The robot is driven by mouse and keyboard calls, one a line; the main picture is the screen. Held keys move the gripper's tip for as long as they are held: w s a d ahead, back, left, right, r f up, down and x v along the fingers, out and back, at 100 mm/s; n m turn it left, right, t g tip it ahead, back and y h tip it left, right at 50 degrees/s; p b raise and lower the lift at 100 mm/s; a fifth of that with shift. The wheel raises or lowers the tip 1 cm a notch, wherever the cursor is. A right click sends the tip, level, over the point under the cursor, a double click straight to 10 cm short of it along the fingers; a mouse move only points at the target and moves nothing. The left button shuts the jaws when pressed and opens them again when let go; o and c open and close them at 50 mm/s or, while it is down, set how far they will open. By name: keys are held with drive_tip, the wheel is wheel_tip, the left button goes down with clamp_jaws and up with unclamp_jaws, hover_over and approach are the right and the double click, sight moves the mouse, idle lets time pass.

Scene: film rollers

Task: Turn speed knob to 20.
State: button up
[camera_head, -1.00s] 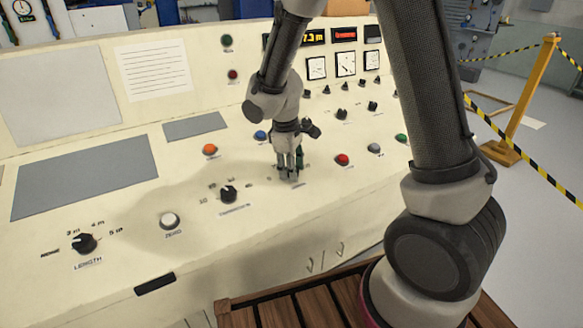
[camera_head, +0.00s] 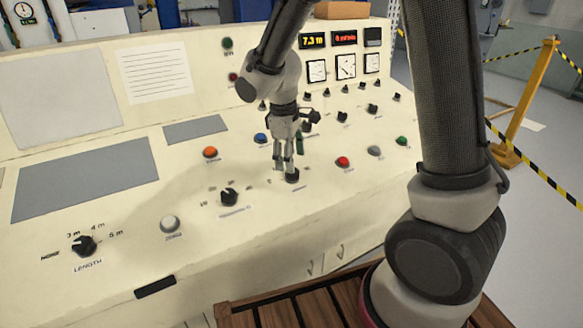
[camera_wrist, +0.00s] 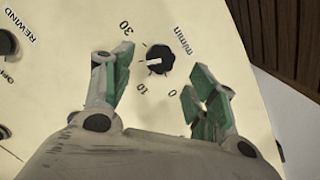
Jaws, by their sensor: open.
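The speed knob (camera_head: 292,176) is a small black dial on the cream console, marked m/min. In the wrist view the knob (camera_wrist: 161,58) has a white pointer aimed left, between the 10 and 30 labels. No 20 label is visible; my left finger covers the panel on that side. My gripper (camera_head: 284,160) points down just above the knob. In the wrist view its green-padded fingers (camera_wrist: 160,66) are spread on either side of the knob, with clear gaps.
A black knob (camera_head: 229,197) and a white button (camera_head: 170,223) are to the left. Red (camera_head: 342,161) and blue (camera_head: 260,137) buttons are nearby. A rewind control (camera_wrist: 6,42) shows at the wrist view's left edge. A display reads 7.3 m (camera_head: 312,41).

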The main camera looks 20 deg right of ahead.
sight(288, 174)
wheel_tip(288, 174, up, 7)
drive_tip(key=shift+s+a+f, duration=0.15)
drive_tip(key=shift+s+a, duration=0.15)
drive_tip(key=shift+a, duration=0.15)
